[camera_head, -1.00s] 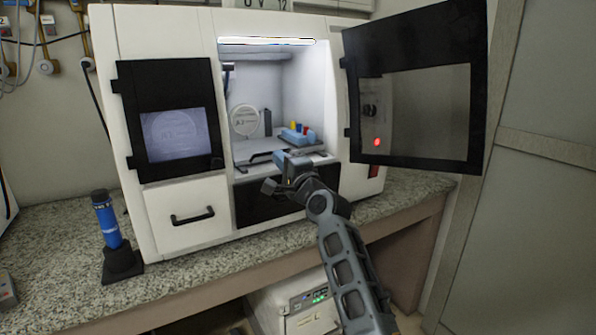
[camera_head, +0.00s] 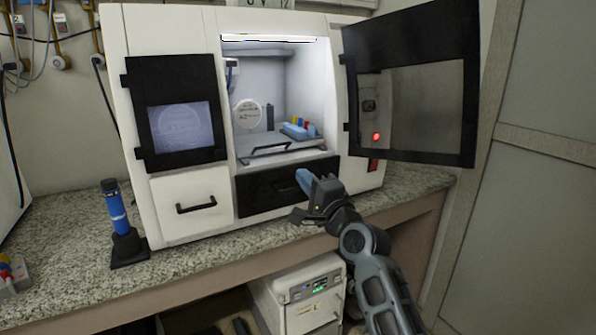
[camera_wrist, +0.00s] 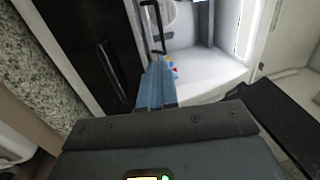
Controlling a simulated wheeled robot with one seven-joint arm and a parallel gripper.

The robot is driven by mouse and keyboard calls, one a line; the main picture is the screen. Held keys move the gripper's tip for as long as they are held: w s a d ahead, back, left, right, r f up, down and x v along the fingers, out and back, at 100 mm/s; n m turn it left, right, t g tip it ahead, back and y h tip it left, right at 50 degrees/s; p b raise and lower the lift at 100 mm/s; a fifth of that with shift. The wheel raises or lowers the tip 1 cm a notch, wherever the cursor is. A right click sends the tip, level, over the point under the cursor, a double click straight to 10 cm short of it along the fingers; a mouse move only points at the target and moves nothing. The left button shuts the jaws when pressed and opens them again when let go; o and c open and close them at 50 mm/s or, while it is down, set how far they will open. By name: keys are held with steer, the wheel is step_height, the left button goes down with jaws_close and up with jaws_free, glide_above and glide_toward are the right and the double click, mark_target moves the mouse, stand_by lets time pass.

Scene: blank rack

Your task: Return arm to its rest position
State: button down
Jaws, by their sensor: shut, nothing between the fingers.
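My gripper (camera_head: 302,178) is in front of the white machine, near its black lower front panel (camera_head: 285,188), outside the open chamber. Its blue fingers are together and empty; they also show in the wrist view (camera_wrist: 157,86). My arm reaches up from the lower right of the head view. The light blue rack (camera_head: 297,131) with several coloured tubes stands inside the lit chamber, apart from my gripper. Part of the rack and its coloured tubes show beyond the fingertips in the wrist view (camera_wrist: 170,66).
The machine's dark-framed door (camera_head: 412,155) stands open to the right. A blue bottle (camera_head: 115,208) in a black stand is on the speckled counter (camera_head: 75,255) at left. More coloured tubes (camera_head: 12,272) are at the left edge. A white device (camera_head: 300,296) sits below the counter.

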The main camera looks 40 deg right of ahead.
steer(key=shift+s+a+f, duration=0.1)
steer(key=shift+s+a, duration=0.05)
steer(key=shift+s, duration=0.35)
steer(key=s+a+f+n+g+y+p, duration=0.1)
steer(key=s+a+f+n, duration=0.5)
steer(key=s, duration=0.4)
steer(key=s+a+f+n+g+y+p, duration=0.1)
steer(key=s+a+f+n, duration=0.3)
steer(key=s+a+f, duration=0.45)
steer(key=s+a+r+n+g+y, duration=0.1)
steer(key=s+a+r+n, duration=0.1)
steer(key=s, duration=0.6)
steer(key=s+a+r+n+y+p, duration=0.1)
steer(key=s+a+n, duration=0.3)
steer(key=s, duration=0.4)
steer(key=s+a+r+n+g+y+p, duration=0.1)
steer(key=s+a+r+n, duration=0.2)
steer(key=s, duration=0.6)
steer(key=shift+a+r+n+g+y, duration=0.3)
steer(key=shift+a+n, duration=0.2)
steer(key=shift+n, duration=0.6)
